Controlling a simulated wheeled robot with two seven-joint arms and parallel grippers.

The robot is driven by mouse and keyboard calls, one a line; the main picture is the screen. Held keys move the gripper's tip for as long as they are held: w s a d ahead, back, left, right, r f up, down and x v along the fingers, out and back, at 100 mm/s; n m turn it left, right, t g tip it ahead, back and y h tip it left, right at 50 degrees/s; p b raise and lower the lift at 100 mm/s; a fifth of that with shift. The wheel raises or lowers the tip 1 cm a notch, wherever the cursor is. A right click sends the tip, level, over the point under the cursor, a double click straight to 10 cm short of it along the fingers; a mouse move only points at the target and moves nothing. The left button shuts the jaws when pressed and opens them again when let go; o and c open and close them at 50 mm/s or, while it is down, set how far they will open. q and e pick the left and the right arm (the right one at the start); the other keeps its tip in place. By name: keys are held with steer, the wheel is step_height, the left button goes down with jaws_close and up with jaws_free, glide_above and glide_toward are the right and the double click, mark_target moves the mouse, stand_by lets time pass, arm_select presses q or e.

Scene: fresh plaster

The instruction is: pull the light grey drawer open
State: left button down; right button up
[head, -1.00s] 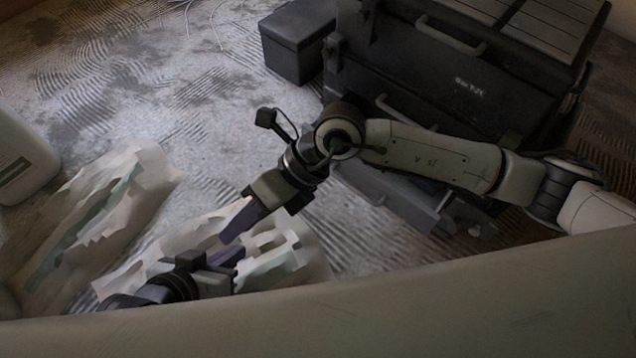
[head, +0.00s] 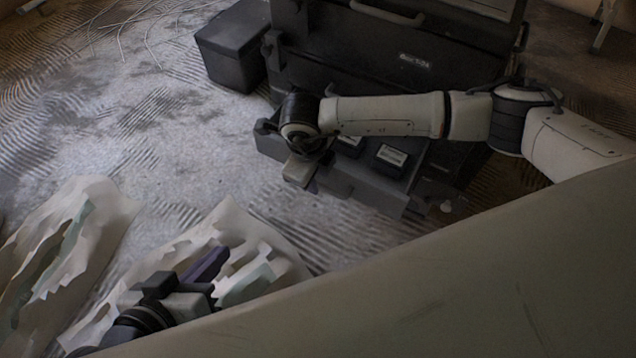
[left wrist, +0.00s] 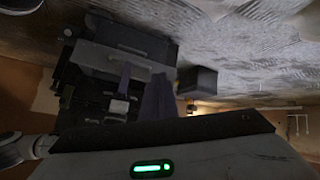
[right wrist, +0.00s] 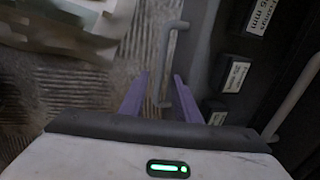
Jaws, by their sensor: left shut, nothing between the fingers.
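The light grey drawer (head: 362,185) stands pulled out from the low front of the dark chest, with labelled black boxes inside. Its front also shows in the left wrist view (left wrist: 105,60). In the right wrist view its bar handle (right wrist: 170,50) runs between the tips of my right gripper (right wrist: 160,75), which is open with a gap beside the bar. In the head view my right gripper (head: 300,172) is at the drawer's left front, partly hidden by its wrist. My left gripper (head: 212,262) is shut and empty, low over the crumpled sheet, away from the drawer.
The dark chest (head: 400,60) has another handle above the drawer. A small black box (head: 232,50) stands left of it. Crumpled pale sheets (head: 75,230) lie at left. Ridged floor between them and the drawer is clear.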

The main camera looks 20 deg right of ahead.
steer(key=shift+w+d+f, duration=0.15)
steer(key=shift+f, duration=1.05)
arm_select(q)
steer(key=shift+w+d+r+h, duration=0.1)
steer(key=shift+d+r+h, duration=0.2)
steer(key=shift+r, duration=0.1)
arm_select(e)
jaws_close()
